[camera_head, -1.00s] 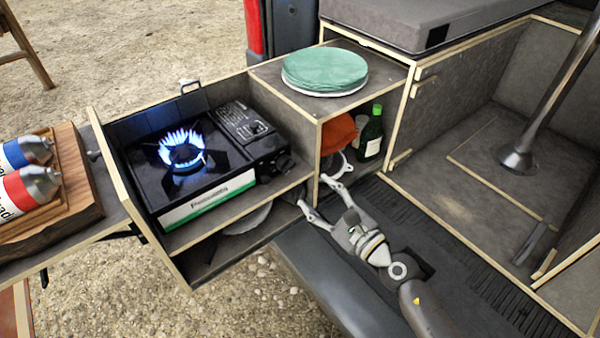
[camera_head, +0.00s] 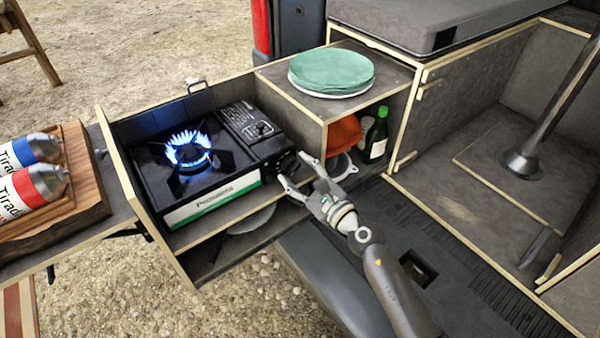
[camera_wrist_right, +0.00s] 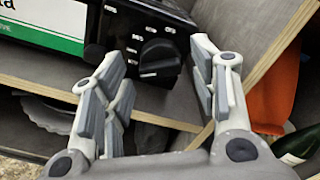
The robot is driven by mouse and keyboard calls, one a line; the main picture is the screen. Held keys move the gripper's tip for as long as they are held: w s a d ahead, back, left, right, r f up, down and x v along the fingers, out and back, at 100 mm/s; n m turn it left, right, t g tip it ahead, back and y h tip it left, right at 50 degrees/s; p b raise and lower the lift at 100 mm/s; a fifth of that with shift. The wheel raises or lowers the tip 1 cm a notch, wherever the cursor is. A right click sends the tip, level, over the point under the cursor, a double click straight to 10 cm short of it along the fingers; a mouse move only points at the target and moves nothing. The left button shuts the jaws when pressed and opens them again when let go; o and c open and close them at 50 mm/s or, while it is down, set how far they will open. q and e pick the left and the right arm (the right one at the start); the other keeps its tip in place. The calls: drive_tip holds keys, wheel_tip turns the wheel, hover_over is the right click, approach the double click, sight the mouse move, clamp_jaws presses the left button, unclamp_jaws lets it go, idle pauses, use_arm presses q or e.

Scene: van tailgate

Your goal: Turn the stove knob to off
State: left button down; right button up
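The camping stove (camera_head: 195,165) sits in the pulled-out drawer, with a blue flame (camera_head: 188,148) burning on its burner. Its black knob (camera_wrist_right: 160,53) is on the front panel at the right end, and shows in the right wrist view between and beyond my fingertips. In the head view the knob (camera_head: 286,164) is small and close to my gripper. My right gripper (camera_head: 291,170) is open and empty, just in front of the knob; it also shows in the right wrist view (camera_wrist_right: 158,65). I cannot tell whether it touches the knob. My left gripper is not in view.
The drawer's wooden edge (camera_wrist_right: 165,117) runs below the knob. A cubby to the right holds an orange item (camera_head: 343,135) and a green bottle (camera_head: 375,135), with plates (camera_head: 331,70) on top. Gas canisters (camera_head: 30,185) lie on a board at the left.

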drive_tip(key=c, duration=0.9)
drive_tip(key=shift+o, duration=0.2)
drive_tip(key=shift+m, duration=0.4)
drive_tip(key=m+p, duration=0.2)
drive_tip(key=m, duration=0.1)
drive_tip(key=shift+m, duration=0.4)
drive_tip(key=m+p, duration=0.1)
drive_tip(key=m, duration=0.5)
drive_tip(key=m+p, duration=0.1)
drive_tip(key=m, duration=0.3)
drive_tip(key=m+p, duration=0.1)
drive_tip(key=m, duration=0.2)
drive_tip(key=shift+m, duration=0.3)
drive_tip(key=m+p, duration=0.1)
drive_tip(key=m, duration=0.5)
drive_tip(key=shift+p, duration=0.4)
